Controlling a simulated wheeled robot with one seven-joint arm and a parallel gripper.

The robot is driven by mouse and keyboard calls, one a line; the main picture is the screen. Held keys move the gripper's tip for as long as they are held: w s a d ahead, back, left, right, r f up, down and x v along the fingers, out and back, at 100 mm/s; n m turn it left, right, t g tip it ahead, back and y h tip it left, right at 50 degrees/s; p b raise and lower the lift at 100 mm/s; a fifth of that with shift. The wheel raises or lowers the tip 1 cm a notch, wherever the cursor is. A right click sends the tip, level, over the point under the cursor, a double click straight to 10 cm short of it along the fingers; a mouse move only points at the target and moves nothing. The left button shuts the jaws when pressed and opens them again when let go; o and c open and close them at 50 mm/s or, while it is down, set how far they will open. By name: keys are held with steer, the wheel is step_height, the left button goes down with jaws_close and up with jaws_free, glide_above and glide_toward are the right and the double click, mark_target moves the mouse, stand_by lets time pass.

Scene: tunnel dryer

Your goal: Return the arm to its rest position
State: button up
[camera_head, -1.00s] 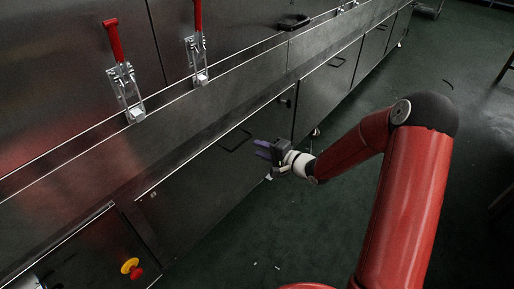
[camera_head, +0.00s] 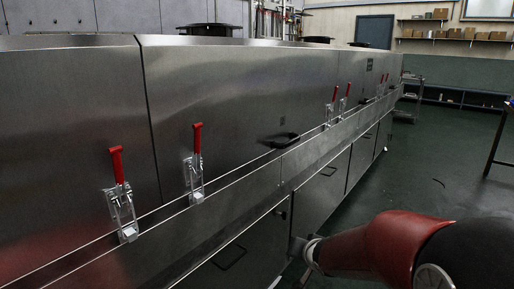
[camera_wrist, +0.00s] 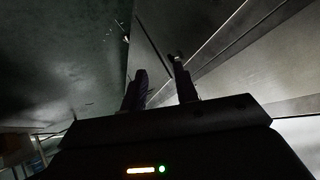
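My red arm (camera_head: 365,247) reaches in from the lower right of the head view, along the lower front of the steel dryer (camera_head: 240,95). My gripper (camera_head: 298,246) is small, dark and partly unclear there, near the lower door panels and right of a dark door handle (camera_head: 230,257). In the wrist view my gripper (camera_wrist: 159,68) shows two dark fingers standing apart with nothing between them. Whether the gripper touches the dryer front cannot be told.
Red-handled latches (camera_head: 120,190) and a dark handle (camera_head: 280,140) stick out from the dryer front. Green floor (camera_head: 430,170) lies open to the right. A metal cart (camera_head: 408,100) stands at the far end, and a table leg (camera_head: 496,140) at the right edge.

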steer(key=s+d+r+g+h, duration=0.1)
steer(key=s+d+r+h, duration=0.25)
steer(key=s+r, duration=0.55)
steer(key=s+n+g+y, duration=0.2)
steer(key=s+n+g, duration=0.1)
steer(key=s, duration=1.6)
steer(key=shift+a+f, duration=0.2)
steer(key=shift+f, duration=0.05)
steer(key=shift+s, duration=0.1)
